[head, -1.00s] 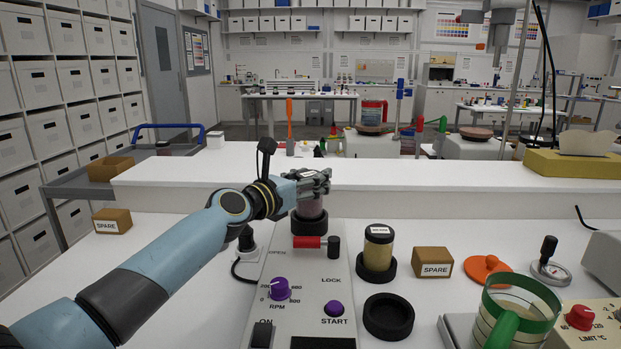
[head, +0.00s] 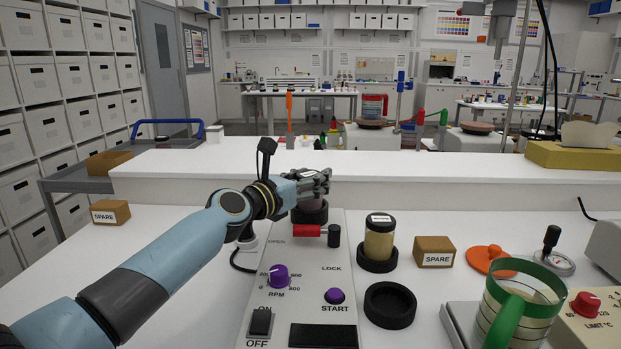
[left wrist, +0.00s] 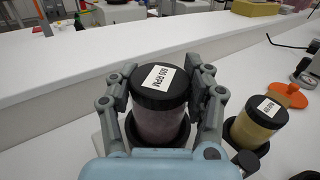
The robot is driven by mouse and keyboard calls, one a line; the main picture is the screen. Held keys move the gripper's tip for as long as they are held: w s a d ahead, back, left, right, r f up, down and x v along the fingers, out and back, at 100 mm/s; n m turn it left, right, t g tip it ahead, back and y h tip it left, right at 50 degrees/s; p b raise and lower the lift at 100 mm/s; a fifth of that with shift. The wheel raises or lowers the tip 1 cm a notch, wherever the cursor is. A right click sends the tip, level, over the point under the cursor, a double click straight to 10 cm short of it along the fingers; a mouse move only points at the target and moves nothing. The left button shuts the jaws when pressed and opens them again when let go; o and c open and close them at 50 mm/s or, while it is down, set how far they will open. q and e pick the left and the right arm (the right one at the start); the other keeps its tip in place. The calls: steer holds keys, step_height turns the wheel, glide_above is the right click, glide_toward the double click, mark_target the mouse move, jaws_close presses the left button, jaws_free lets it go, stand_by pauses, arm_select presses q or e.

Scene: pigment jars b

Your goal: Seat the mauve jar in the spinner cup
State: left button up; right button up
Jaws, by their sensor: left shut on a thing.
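In the head view a small part of the jar (head: 311,205) shows below the fingers. Its lower end is within the black spinner cup (head: 309,217), whose rim also shows around the jar's base in the left wrist view (left wrist: 180,138). The jar looks upright. Whether it touches the cup's bottom is hidden. My right gripper is not in view.
To the right stand a yellow jar (head: 379,242) in a black holder, an empty black ring (head: 390,305), a SPARE box (head: 434,251) and a green-rimmed jug (head: 520,305).

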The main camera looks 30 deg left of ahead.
arm_select(q)
steer(key=shift+f+b, duration=0.35)
steer(key=shift+f, duration=0.1)
steer(key=o, duration=1.4)
steer(key=shift+r, duration=0.1)
steer(key=shift+c, duration=0.2)
step_height(320, 180, up, 10)
